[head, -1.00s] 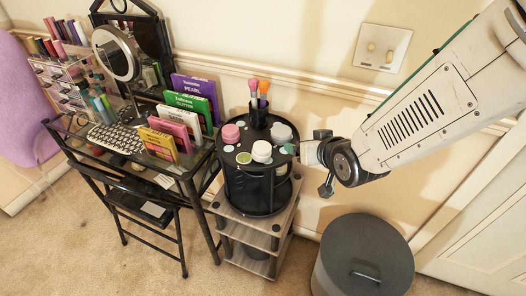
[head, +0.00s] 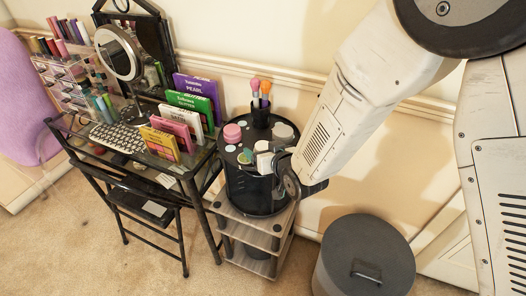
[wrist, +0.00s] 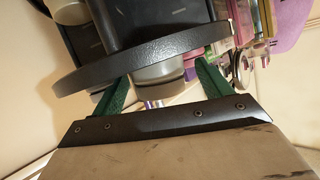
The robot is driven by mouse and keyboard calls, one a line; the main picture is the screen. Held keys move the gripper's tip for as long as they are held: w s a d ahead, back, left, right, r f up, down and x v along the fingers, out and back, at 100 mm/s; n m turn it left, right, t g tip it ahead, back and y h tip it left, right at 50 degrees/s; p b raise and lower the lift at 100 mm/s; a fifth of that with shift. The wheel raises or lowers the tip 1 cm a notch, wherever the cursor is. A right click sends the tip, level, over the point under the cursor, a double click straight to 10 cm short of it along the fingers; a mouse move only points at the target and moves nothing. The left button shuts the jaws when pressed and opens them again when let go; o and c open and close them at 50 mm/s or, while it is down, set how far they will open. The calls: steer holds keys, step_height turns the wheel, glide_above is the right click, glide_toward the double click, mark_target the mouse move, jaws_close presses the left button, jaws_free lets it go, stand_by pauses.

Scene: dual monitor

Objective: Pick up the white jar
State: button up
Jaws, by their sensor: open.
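The white jar (head: 262,147) stands upright on the round black organizer (head: 245,190), at its front right. My gripper (head: 269,162) is beside the jar in the head view and partly hides it. In the wrist view my gripper (wrist: 163,90) has its two green fingers apart, with a pale jar (wrist: 158,73) between and just beyond them. That jar is partly hidden by the dark disc of the organizer (wrist: 135,60). I cannot tell whether the fingers touch it.
A pink jar (head: 232,133), a grey-white jar (head: 283,131), a green-lidded tin (head: 244,157) and a cup of brushes (head: 261,116) share the organizer top. A shelf (head: 240,233) is below. A dark bin (head: 365,258) stands at the right.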

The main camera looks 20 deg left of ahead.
steer(key=c, duration=1.1)
steer(key=shift+o, duration=0.2)
